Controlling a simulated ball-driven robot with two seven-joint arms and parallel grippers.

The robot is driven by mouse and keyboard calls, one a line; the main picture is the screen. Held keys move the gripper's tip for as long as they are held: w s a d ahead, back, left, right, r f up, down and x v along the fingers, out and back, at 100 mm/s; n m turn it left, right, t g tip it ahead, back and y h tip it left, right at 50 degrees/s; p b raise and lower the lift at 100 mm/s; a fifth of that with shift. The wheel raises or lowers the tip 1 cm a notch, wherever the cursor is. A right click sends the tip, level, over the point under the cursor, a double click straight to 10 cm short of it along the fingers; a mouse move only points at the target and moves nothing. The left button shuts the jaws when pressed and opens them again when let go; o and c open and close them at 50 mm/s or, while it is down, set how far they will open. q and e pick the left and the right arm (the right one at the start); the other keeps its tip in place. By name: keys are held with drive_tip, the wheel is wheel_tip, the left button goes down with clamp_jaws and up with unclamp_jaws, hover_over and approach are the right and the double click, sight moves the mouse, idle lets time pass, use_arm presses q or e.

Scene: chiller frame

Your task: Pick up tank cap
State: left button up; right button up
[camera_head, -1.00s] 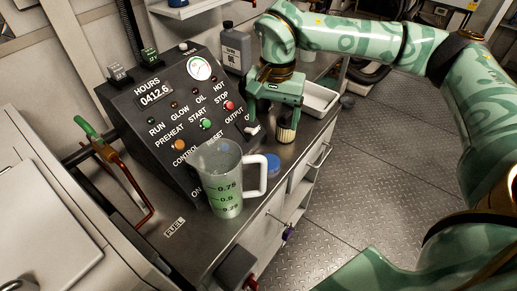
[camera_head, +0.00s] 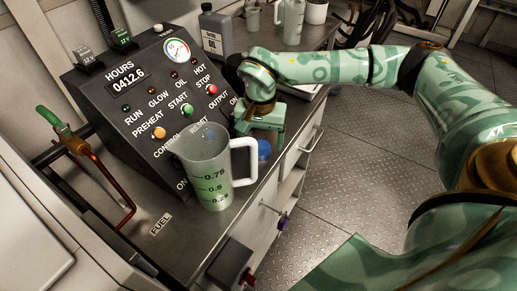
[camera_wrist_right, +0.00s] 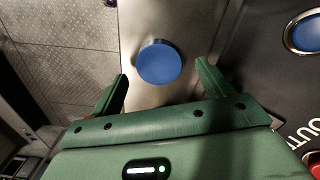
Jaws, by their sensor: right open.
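The tank cap is likely the blue round cap (camera_head: 264,149) lying on the metal counter, just right of the measuring jug's handle. In the right wrist view the blue cap (camera_wrist_right: 158,63) lies flat, ahead of and roughly between my fingertips. My right gripper (camera_head: 260,128) is over the counter beside the control panel, just behind the cap in the head view. In the right wrist view my right gripper (camera_wrist_right: 161,72) is open, with nothing held between its fingers. My left gripper is in neither view.
A clear measuring jug (camera_head: 207,168) with greenish liquid stands close to the cap. The black control panel (camera_head: 150,95) rises beside it. A grey oil bottle (camera_head: 213,32) and another jug (camera_head: 290,20) stand farther back. The counter edge drops to the tread-plate floor (camera_head: 345,190).

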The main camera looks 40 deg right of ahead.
drive_tip(key=shift+f, duration=0.9)
drive_tip(key=shift+r, duration=0.1)
drive_tip(key=shift+c, duration=0.9)
drive_tip(key=c, duration=0.9)
drive_tip(key=shift+o, duration=0.2)
drive_tip(key=shift+r, duration=0.1)
